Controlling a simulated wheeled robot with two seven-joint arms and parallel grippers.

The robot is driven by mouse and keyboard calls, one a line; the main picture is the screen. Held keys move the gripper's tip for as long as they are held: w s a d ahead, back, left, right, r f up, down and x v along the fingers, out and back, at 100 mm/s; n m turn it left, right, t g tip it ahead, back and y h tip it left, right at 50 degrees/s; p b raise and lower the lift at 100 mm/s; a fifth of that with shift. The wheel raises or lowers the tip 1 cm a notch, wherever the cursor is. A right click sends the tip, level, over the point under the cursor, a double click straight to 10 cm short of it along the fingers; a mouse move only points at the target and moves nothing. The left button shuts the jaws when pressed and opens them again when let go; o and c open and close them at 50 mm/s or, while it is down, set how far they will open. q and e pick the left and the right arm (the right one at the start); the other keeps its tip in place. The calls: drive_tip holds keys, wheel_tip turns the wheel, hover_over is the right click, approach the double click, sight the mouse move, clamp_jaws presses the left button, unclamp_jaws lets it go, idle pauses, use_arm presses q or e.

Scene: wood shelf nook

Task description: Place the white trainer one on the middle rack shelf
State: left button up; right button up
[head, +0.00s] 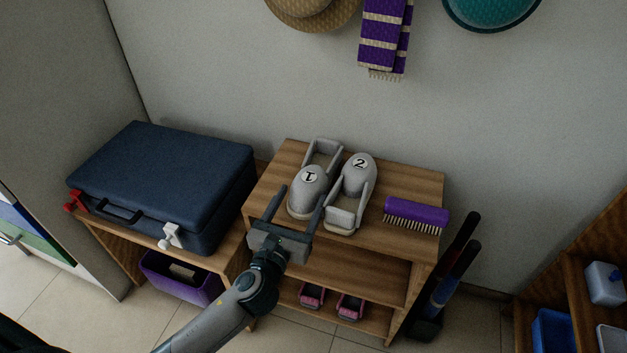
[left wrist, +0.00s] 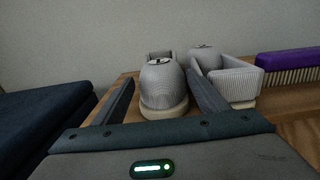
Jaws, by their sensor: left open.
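The white trainer one (head: 311,180), marked "1", lies on the rack's top (head: 405,180), toe toward me. White trainer two (head: 359,170) lies right beside it, facing the other way. My left gripper (head: 303,195) is open at the near side of trainer one, with its fingers on either side of the toe. In the left wrist view the toe of trainer one (left wrist: 162,87) shows between the two fingers, not clamped. The middle rack shelf (head: 355,270) shows bare wood below the top; its left part is hidden by my gripper and arm. My right gripper is not in view.
A purple brush (head: 416,213) lies on the rack top at right. Pink shoes (head: 349,307) stand on the bottom shelf. A blue suitcase (head: 165,180) sits on a bench at left, above a purple bin (head: 180,280). Dark upright items (head: 452,280) stand right of the rack.

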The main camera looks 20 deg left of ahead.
sight(311, 180)
use_arm(q)
drive_tip(key=shift+w, duration=1.15)
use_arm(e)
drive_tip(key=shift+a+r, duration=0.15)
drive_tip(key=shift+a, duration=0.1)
use_arm(q)
drive_tip(key=shift+w+d, duration=0.1)
drive_tip(key=shift+w, duration=0.45)
drive_tip(key=w, duration=0.3)
drive_tip(key=shift+d+b, duration=0.1)
drive_tip(key=shift+b, duration=0.25)
drive_tip(key=shift+w, duration=0.6)
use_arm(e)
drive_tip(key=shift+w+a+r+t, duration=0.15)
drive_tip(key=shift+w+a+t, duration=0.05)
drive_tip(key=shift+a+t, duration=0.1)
